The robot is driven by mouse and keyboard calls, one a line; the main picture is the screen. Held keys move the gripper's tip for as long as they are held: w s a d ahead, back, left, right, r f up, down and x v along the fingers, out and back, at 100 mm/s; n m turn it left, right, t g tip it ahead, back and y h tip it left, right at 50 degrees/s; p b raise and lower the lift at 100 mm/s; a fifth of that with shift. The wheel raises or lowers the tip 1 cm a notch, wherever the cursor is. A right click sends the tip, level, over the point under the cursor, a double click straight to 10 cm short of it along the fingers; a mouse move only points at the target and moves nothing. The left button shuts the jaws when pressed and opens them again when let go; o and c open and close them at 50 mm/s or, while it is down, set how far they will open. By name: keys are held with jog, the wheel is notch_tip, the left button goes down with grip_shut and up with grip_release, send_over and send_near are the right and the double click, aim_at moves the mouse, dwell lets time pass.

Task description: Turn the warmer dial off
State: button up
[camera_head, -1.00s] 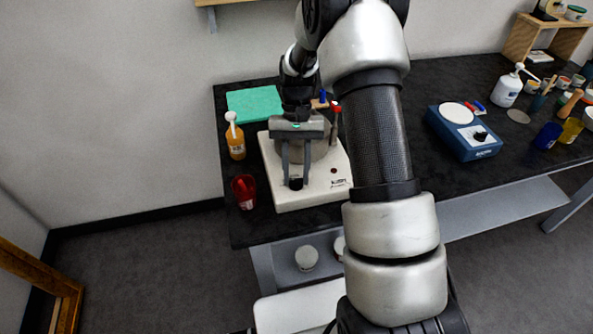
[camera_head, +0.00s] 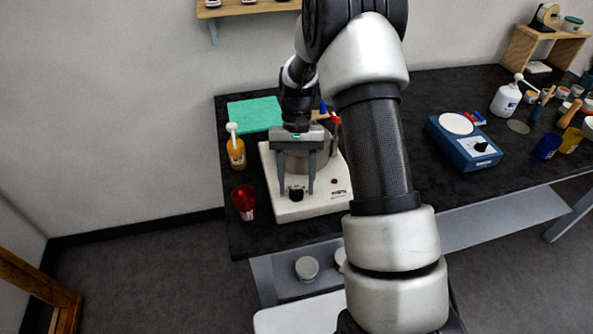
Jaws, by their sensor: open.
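The warmer (camera_head: 325,203) is a white box with a grey pot (camera_head: 292,162) on top, standing near the left front of the dark bench. Its black dial (camera_head: 296,195) is on the front part, left of a small red light (camera_head: 334,181). My gripper (camera_head: 297,190) points down over the front of the warmer, with its two fingers apart and nothing held. In the picture the dial shows between the fingertips. Whether either finger touches it cannot be told. My gripper hides part of the pot, and the dial's mark is too small to read.
A red cup (camera_head: 243,201) and an orange pump bottle (camera_head: 235,152) stand left of the warmer. A green mat (camera_head: 254,114) lies behind. A blue device (camera_head: 463,141) with its own black knob is to the right, with bottles and jars beyond.

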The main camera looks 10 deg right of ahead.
jog(key=v, duration=1.7)
jog(key=shift+r+p, duration=0.15)
jog(key=shift+p, duration=0.2)
jog(key=shift+r, duration=0.1)
jog(key=s+a+r+n+t+p, duration=0.15)
jog(key=s+r+t, duration=0.35)
jog(key=s+r, duration=0.7)
jog(key=s+r+n+t+h+p, duration=0.1)
jog(key=s+t, duration=0.4)
jog(key=s, duration=0.9)
jog(key=shift+a+r+p, duration=0.25)
jog(key=shift+r+p, duration=0.1)
jog(key=shift+r, duration=0.05)
